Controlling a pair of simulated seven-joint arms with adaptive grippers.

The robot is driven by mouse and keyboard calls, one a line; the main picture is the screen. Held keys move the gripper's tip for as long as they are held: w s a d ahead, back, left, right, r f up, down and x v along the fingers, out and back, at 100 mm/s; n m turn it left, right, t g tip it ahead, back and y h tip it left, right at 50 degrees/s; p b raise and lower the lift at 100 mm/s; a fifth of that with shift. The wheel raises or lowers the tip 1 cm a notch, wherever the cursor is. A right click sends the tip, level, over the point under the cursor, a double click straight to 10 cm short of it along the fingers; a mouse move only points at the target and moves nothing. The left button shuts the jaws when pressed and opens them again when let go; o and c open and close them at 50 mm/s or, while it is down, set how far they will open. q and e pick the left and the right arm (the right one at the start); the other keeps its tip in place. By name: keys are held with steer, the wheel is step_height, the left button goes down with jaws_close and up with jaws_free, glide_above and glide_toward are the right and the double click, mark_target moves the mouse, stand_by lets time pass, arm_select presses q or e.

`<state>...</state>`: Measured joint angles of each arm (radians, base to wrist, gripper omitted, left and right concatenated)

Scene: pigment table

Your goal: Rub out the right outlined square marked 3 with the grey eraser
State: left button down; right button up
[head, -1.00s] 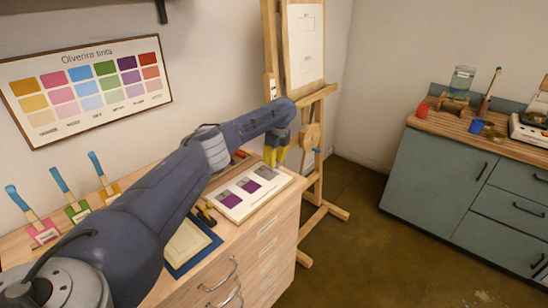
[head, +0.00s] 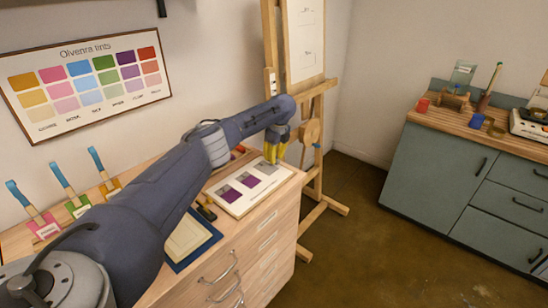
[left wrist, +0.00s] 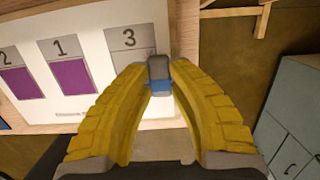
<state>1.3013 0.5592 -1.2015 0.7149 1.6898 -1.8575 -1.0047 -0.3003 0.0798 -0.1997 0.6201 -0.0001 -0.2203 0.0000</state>
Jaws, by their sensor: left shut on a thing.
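My left gripper (head: 275,162) is shut on the grey eraser (left wrist: 159,68), which has a blue lower part and sits between the yellow fingertips in the left wrist view. It is at the far right end of a white card (head: 222,203). The square marked 3 (left wrist: 127,62) is grey and lies left of the eraser; the eraser overlaps its right edge in the picture. I cannot tell whether they touch. The squares marked 1 (left wrist: 69,76) and 2 (left wrist: 20,83) are partly purple. My right gripper is not in view.
The card lies on a wooden drawer cabinet (head: 270,225). A blue-edged board (head: 207,238) lies nearer. Blue-handled brushes (head: 62,178) stand at the left. An easel (head: 318,110) stands just beyond the cabinet's right end.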

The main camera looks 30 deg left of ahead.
mark_target(269, 168)
arm_select(q)
steer(key=shift+f, duration=0.85)
stand_by(0.3)
steer(key=shift+s+a, duration=0.2)
steer(key=shift+s, duration=1.2)
steer(key=shift+f, duration=0.1)
steer(key=shift+w+d, duration=0.15)
steer(key=shift+w, duration=0.55)
steer(key=shift+w+d, duration=0.1)
steer(key=shift+w, duration=0.55)
